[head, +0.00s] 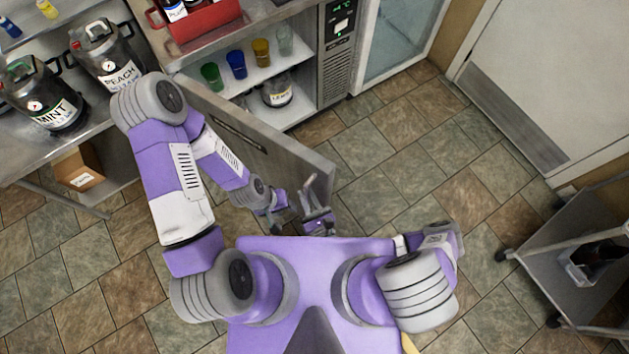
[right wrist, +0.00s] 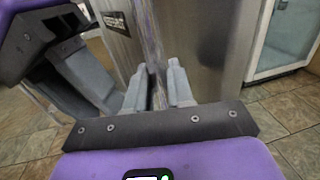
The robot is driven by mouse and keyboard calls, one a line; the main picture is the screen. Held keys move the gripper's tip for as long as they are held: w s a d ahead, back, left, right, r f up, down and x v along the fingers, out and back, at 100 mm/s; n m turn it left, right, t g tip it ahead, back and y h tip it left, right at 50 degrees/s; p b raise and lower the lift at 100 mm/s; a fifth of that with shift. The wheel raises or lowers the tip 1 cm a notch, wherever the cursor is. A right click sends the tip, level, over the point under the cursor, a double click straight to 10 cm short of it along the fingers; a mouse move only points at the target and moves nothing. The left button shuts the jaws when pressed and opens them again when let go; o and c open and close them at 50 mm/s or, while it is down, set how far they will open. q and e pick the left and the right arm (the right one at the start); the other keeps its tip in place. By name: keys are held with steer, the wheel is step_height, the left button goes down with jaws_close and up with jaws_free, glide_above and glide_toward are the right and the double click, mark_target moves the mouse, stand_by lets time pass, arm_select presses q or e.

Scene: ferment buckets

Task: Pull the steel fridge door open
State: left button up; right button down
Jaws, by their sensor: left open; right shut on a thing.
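The steel fridge door (head: 283,152) stands open in the head view, swung out toward my body. Its outer face fills much of the right wrist view (right wrist: 210,45). My right gripper (right wrist: 158,90) is shut on the shiny upright door handle (right wrist: 155,48). In the head view the right gripper (head: 317,212) is near the door's free edge, with its arm mostly hidden by my body. My left gripper (head: 274,205) is open and empty, close to the door's outer face. It also shows at the left of the right wrist view (right wrist: 98,78).
Kegs labelled MINT (head: 50,95) and PEACH (head: 113,58) stand on the left counter. A cart (head: 570,245) is at the right. Tiled floor (head: 420,165) between the door and the cart is clear.

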arm_select(q)
steer(key=shift+s+f, duration=0.35)
steer(key=shift+s, duration=0.1)
arm_select(e)
steer(key=shift+s+a+r, duration=0.2)
steer(key=shift+s+a, duration=0.1)
steer(key=shift+a, duration=0.3)
